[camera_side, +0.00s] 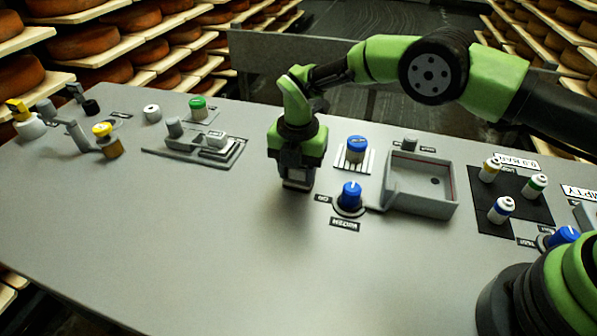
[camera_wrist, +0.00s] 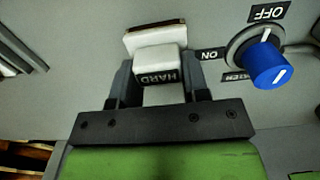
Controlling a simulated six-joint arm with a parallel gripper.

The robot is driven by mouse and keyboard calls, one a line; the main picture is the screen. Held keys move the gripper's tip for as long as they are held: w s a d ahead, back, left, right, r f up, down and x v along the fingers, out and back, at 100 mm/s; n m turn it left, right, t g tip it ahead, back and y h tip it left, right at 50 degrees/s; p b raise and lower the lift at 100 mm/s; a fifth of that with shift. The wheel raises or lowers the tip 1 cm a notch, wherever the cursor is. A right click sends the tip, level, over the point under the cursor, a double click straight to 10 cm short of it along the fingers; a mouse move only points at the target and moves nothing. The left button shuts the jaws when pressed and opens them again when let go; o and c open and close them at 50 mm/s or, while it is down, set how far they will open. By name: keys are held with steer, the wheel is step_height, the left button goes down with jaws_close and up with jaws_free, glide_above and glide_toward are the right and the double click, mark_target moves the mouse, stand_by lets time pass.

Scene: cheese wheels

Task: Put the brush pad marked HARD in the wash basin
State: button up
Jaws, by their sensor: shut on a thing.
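The brush pad (camera_wrist: 160,58) is a white block with a dark label reading HARD, with a brown strip along its far edge in the wrist view. My gripper (camera_wrist: 158,88) is shut on it, with one finger on each side. In the side view my gripper (camera_side: 298,182) points down over the middle of the table, left of the wash basin. The pad is mostly hidden there, and I cannot tell whether it touches the table. The wash basin (camera_side: 422,208) is a shallow grey tray with a drain hole, and looks empty.
A blue water knob (camera_side: 349,196) stands between my gripper and the basin; it also shows in the wrist view (camera_wrist: 266,62). A blue-capped jar (camera_side: 356,150) is behind it. A grey fixture (camera_side: 200,145) is at left. Several small bottles stand on a dark mat (camera_side: 520,208) at right. The front table is clear.

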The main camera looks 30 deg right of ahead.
step_height(320, 180, up, 10)
steer(key=shift+f, duration=0.1)
steer(key=s+d, duration=0.3)
steer(key=d, duration=0.8)
glide_toward(422, 176)
steer(key=s+a+r, duration=0.3)
steer(key=a+r, duration=0.1)
steer(key=a, duration=0.1)
steer(key=f, duration=0.9)
steer(key=shift+w+d+f, duration=0.15)
steer(key=shift+d, duration=0.1)
steer(key=shift+f, duration=0.15)
steer(key=o, duration=0.9)
